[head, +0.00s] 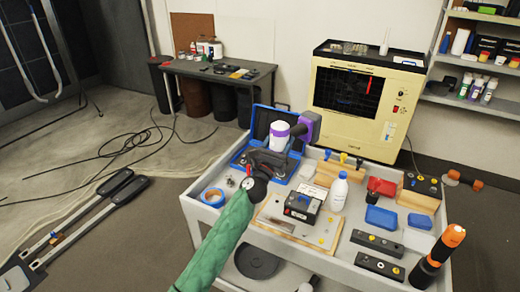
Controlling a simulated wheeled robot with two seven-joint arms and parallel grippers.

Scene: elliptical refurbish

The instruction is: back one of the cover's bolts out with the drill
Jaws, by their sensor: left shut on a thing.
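My left gripper (273,157) is at the end of the green-sleeved arm, above the left part of the cart. It is shut on the drill (308,126), a purple, dark and white tool held tilted above an open blue case. The gripper and drill hide part of the case. A black unit with a pale label (303,203) sits on a wooden board (272,228) just right of the arm. It may carry the cover; its bolts are too small to make out. The drill is apart from this unit. My right gripper is not in view.
A cream machine (392,98) stands behind.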

